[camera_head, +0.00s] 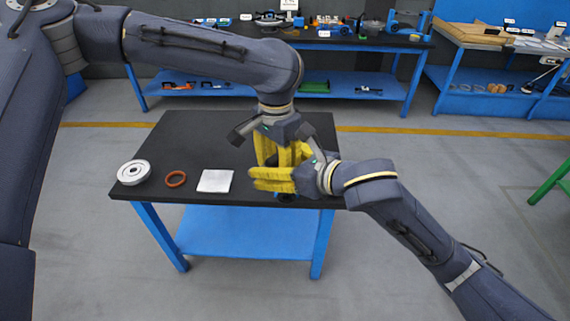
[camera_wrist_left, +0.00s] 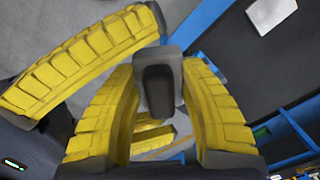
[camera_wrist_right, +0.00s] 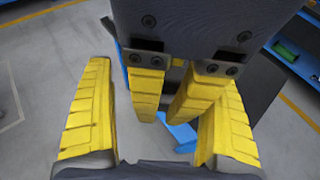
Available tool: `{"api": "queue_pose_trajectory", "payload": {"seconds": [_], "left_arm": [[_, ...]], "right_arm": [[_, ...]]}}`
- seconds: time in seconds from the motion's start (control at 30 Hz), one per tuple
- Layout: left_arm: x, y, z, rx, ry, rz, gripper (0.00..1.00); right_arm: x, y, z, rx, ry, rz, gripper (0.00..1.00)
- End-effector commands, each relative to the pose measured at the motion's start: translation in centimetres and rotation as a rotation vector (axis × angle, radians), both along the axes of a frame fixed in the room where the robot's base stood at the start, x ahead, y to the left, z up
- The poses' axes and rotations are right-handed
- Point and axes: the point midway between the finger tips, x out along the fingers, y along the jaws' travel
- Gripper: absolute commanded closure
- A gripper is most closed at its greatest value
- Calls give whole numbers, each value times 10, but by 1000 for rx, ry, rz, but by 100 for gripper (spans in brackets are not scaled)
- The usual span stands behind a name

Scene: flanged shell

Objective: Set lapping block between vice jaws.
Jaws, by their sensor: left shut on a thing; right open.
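My left gripper (camera_head: 277,158) points down over the table's front right part. In the left wrist view its yellow fingers are shut on a dark grey block (camera_wrist_left: 157,85), which sits between their tips. A small dark thing (camera_head: 286,198) shows under the fingers in the head view; I cannot tell if it is the same block. My right gripper (camera_head: 256,179) comes in from the right, open, with its fingers around the left gripper's fingers (camera_wrist_right: 146,92). I cannot tell if they touch. No vice jaws can be made out.
On the black table (camera_head: 190,140) lie a metal flanged disc (camera_head: 133,173), an orange-brown ring (camera_head: 176,179) and a pale square plate (camera_head: 215,181). The table's back left is clear. A blue workbench (camera_head: 270,88) with tools stands behind, another bench (camera_head: 500,100) at the right.

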Motion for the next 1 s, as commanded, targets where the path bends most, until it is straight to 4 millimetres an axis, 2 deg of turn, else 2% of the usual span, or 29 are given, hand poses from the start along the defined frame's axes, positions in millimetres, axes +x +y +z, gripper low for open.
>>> {"api": "queue_pose_trajectory", "payload": {"seconds": [0.2, 0.5, 1.0], "left_arm": [[0, 0, 0, -1, -1, 0, 90], [0, 0, 0, -1, -1, 0, 90], [1, -1, 1, -1, -3, 1, 90]], "right_arm": [[6, 7, -4, 1, 1, 0, 11], [6, 8, -4, 1, 1, 0, 11], [4, 10, -4, 4, 2, 5, 69]]}}
